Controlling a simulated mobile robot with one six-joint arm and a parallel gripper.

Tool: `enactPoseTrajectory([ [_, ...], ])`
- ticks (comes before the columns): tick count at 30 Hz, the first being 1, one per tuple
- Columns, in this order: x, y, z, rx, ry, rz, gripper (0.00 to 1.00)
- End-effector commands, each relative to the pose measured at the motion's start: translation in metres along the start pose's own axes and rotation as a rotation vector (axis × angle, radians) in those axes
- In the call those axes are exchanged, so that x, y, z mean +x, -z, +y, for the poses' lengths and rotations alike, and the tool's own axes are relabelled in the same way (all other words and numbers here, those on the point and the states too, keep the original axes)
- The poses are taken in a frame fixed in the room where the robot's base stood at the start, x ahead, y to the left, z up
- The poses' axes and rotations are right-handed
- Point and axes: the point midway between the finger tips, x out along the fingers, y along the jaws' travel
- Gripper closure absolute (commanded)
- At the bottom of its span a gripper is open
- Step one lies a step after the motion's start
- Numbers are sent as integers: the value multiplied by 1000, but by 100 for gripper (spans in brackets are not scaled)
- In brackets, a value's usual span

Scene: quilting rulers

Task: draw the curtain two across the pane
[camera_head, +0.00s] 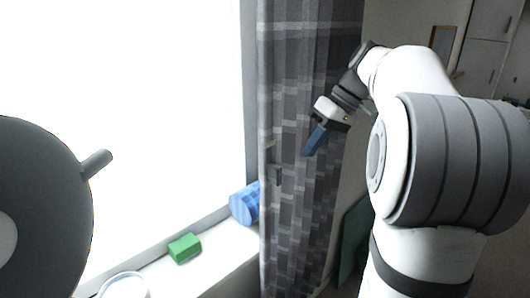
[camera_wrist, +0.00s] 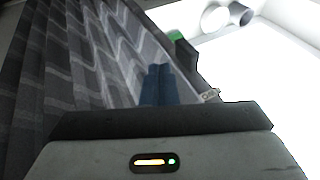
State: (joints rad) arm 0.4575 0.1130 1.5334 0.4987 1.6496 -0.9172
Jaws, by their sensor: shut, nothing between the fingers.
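A grey patterned curtain (camera_head: 305,60) hangs bunched at the right side of the bright window pane (camera_head: 120,90) in the head view. The curtain (camera_wrist: 70,60) fills the left of the wrist view. My gripper (camera_head: 311,150) has blue fingers, shut and empty, in front of the curtain, to the right of and a little above the tab. The fingers (camera_wrist: 159,72) point along the curtain in the wrist view.
On the white sill (camera_head: 215,255) stand a green block (camera_head: 184,248), a blue checked cylinder (camera_head: 245,204) partly behind the curtain, and a white round container (camera_head: 125,286). A dark rounded object (camera_head: 45,200) fills the lower left. Cabinets (camera_head: 490,50) stand behind my arm.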

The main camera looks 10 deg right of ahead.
Motion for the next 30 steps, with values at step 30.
enactPoseTrajectory([
  [30, 58, 18, -2, -179, 101, 72, 100],
])
